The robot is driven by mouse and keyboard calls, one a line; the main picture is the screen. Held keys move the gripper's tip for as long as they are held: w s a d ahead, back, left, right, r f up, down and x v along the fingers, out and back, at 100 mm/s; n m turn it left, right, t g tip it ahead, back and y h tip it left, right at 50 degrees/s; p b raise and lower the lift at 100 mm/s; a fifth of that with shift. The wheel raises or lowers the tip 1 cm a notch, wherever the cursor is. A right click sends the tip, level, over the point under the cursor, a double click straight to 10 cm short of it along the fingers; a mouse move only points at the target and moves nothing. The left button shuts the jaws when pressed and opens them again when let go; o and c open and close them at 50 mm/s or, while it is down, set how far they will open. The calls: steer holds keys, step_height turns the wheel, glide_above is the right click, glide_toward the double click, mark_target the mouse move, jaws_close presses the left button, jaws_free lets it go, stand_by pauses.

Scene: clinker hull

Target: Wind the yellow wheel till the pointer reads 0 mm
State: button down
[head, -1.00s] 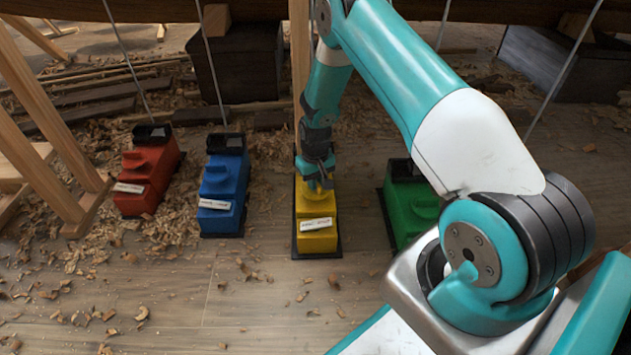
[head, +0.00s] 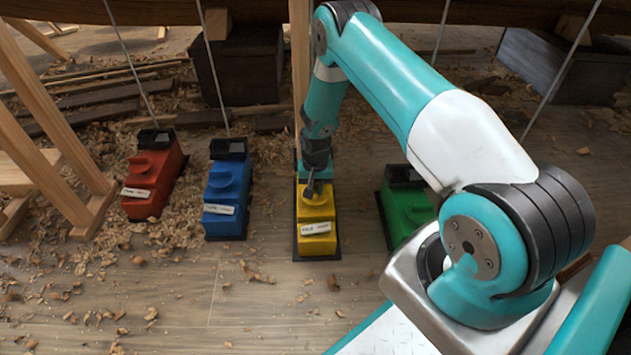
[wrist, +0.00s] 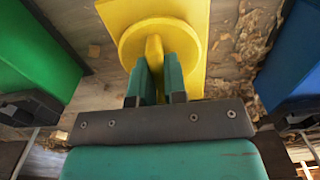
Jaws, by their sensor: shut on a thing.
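The yellow unit (head: 318,243) stands on the floor, with a pale label (head: 316,228) on its near face that is too small to read. Its round yellow wheel (head: 322,197) is on top. In the wrist view the wheel (wrist: 188,38) has a raised bar (wrist: 154,50) across it. My gripper (head: 312,192) comes down from above; in the wrist view its fingers (wrist: 159,72) are shut on that bar, one on each side. The pointer and its scale are not visible; my arm covers the far end of the yellow unit in the head view.
A blue unit (head: 225,193) and a red unit (head: 150,185) stand to the left, a green unit (head: 408,211) close on the right. Thin slanted rods and a wooden trestle (head: 50,150) rise nearby. Wood shavings litter the floor; the front floor is mostly clear.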

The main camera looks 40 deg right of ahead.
mark_target(315, 187)
steer(key=m+p, duration=0.2)
steer(key=m, duration=0.1)
steer(key=shift+r+m, duration=0.15)
steer(key=shift+m, duration=0.15)
steer(key=shift+m+p, duration=0.7)
steer(key=shift+m, duration=1)
steer(key=c, duration=1.2)
jaws_free()
steer(key=shift+o, duration=0.2)
step_height(315, 187, up, 17)
steer(key=p, duration=0.7)
